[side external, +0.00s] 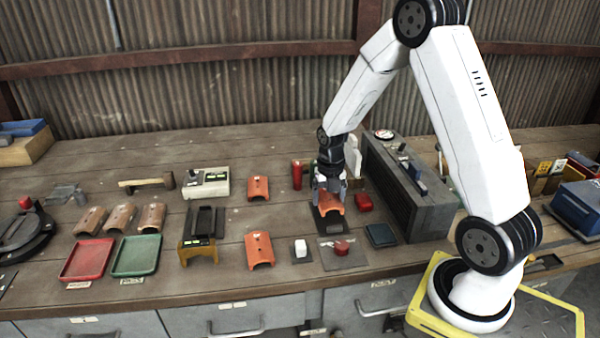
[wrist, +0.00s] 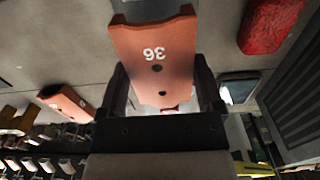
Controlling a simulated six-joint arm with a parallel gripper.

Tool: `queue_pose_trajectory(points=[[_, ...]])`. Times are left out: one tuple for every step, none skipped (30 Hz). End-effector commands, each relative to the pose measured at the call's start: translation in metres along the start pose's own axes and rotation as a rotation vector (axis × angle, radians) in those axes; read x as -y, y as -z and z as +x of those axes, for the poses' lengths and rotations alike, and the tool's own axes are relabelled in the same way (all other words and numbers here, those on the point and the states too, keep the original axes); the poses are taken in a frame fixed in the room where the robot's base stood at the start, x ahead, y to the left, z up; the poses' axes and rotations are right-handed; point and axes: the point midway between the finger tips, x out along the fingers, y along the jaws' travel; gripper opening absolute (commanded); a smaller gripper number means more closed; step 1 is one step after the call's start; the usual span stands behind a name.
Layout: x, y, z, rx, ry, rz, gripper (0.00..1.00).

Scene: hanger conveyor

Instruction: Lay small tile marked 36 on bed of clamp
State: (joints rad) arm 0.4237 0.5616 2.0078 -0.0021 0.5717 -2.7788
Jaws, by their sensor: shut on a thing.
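The small orange tile marked 36 (wrist: 155,48) is between the two fingers of my gripper (wrist: 163,82) in the wrist view, its number upside down in the picture. In the side external view my gripper (side external: 329,186) points down, shut on this curved tile (side external: 331,203). The tile is over a dark flat plate (side external: 331,224); I cannot tell whether it touches it. I cannot surely tell which fixture is the clamp. A grey plate with a red part (side external: 340,251) lies just in front of the dark plate.
A red block (side external: 363,202) and a large grey box (side external: 408,190) stand close on the right. Loose orange tiles (side external: 259,250) (side external: 258,188) lie to the left. A white block (side external: 301,250) is in front. Red (side external: 88,260) and green (side external: 137,256) trays are farther left.

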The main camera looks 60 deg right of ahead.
Motion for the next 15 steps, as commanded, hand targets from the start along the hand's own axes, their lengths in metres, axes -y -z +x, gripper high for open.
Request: queue_pose_trajectory(points=[[0.0,0.0,0.004,-0.001,0.0,0.0,0.21],[0.0,0.0,0.006,0.0,0.0,0.0,0.21],[0.0,0.0,0.009,0.0,0.0,0.0,0.21],[0.0,0.0,0.011,-0.001,0.0,0.0,0.21],[0.0,0.0,0.013,-0.001,0.0,0.0,0.21],[0.0,0.0,0.016,-0.001,0.0,0.0,0.21],[0.0,0.0,0.017,0.0,0.0,0.0,0.21],[0.0,0.0,0.019,0.0,0.0,0.0,0.21],[0.0,0.0,0.021,0.0,0.0,0.0,0.21],[0.0,0.0,0.022,0.0,0.0,0.0,0.21],[0.0,0.0,0.024,0.0,0.0,0.0,0.21],[0.0,0.0,0.025,-0.001,0.0,0.0,0.21],[0.0,0.0,0.026,0.0,0.0,0.0,0.21],[0.0,0.0,0.027,0.0,0.0,0.0,0.21],[0.0,0.0,0.028,0.001,0.0,0.0,0.21]])
